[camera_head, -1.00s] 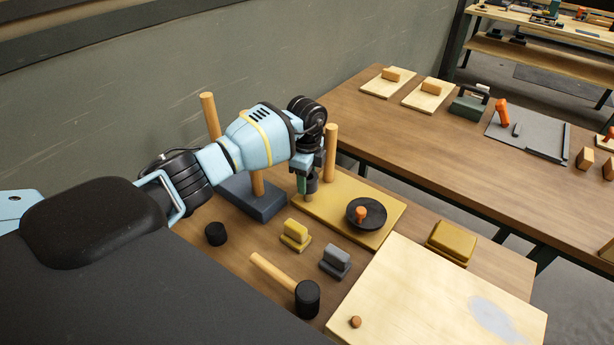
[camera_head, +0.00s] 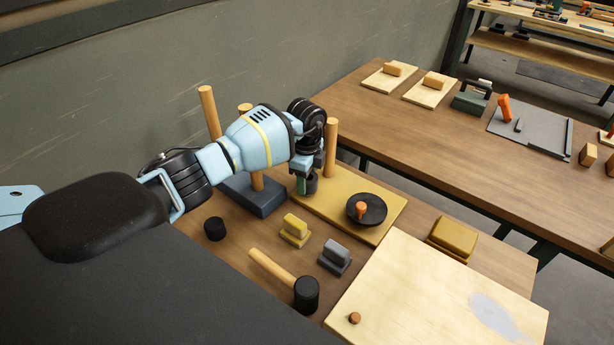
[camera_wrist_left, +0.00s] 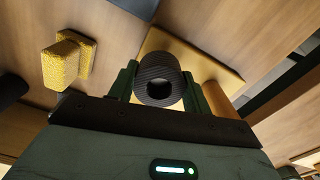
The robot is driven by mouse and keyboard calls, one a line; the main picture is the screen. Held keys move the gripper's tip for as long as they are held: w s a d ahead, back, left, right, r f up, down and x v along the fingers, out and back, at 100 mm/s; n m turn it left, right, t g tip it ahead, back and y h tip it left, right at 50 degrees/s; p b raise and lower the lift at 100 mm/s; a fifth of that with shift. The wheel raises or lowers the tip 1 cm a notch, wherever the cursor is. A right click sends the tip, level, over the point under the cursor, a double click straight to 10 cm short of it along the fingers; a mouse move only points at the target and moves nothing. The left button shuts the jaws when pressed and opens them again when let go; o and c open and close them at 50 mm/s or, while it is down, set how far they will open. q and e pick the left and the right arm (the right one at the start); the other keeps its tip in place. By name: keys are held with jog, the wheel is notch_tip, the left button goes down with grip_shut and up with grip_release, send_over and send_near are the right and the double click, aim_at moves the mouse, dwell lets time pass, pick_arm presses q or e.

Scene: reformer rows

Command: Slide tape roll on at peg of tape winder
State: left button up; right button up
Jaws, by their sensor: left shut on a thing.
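My left gripper (camera_head: 308,186) is shut on a dark tape roll (camera_head: 312,184), low over the back left part of the yellow board of the tape winder (camera_head: 345,192). In the left wrist view the roll (camera_wrist_left: 151,72) is pinched between two green fingers, its hole facing the camera. A tall wooden peg (camera_head: 331,148) stands on the board just right of the gripper. A black disc (camera_head: 374,215) with an orange knob (camera_head: 361,209) sits on its right part. What lies under the roll is hidden; I cannot tell whether a peg enters it. My right gripper is out of view.
A dark blue block (camera_head: 266,205) with wooden posts stands left of the gripper. A yellow block (camera_head: 295,230), a grey block (camera_head: 335,257), a mallet (camera_head: 305,293) and a black cylinder (camera_head: 214,228) lie in front. A pale board (camera_head: 400,290) fills the front right.

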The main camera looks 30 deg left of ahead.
pick_arm(q)
jog(key=shift+f+b, duration=0.3)
jog(key=shift+f, duration=1)
jog(key=o, duration=1)
jog(key=shift+o, duration=0.2)
jog(key=shift+r+p, duration=0.4)
jog(key=shift+r, duration=3.55)
jog(key=shift+f, duration=0.1)
